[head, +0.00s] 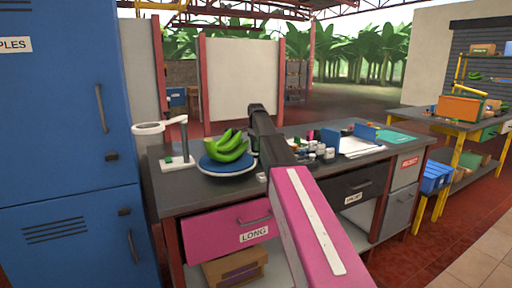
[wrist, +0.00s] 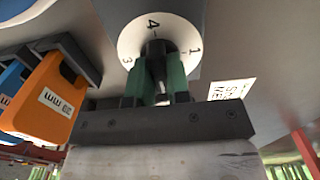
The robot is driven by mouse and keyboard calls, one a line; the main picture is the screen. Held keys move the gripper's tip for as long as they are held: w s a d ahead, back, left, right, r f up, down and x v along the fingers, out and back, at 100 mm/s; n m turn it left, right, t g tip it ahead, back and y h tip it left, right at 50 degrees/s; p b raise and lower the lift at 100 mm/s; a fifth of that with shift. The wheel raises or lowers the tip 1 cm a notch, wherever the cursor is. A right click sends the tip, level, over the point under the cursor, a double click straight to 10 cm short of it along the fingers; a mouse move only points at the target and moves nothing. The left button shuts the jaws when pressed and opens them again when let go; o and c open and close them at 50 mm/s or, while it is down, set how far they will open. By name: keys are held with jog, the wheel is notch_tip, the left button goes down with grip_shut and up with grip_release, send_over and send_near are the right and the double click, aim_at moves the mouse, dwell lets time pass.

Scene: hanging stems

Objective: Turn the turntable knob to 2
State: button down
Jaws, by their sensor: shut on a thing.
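The round white dial (wrist: 183,32) fills the top middle of the wrist view. It reads 4 at the top, 3 at the left and 1 at the right; its lower part is hidden behind my fingers. The dark knob (wrist: 154,48) stands at its centre. My gripper (wrist: 156,80), with green finger pads, is shut on the knob. Which number the knob points to cannot be told. In the head view, the blue turntable plate (head: 228,169) carries a bunch of green bananas (head: 226,147). My arm hides the knob and gripper there.
A white stand with a ring (head: 176,143) is left of the plate. Small jars (head: 318,150) and papers (head: 360,146) lie right of my arm.

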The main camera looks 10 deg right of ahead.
dwell(0.4)
jog(key=c, duration=1.1)
grip_release()
notch_tip(320, 180, up, 11)
jog(key=shift+f, duration=0.1)
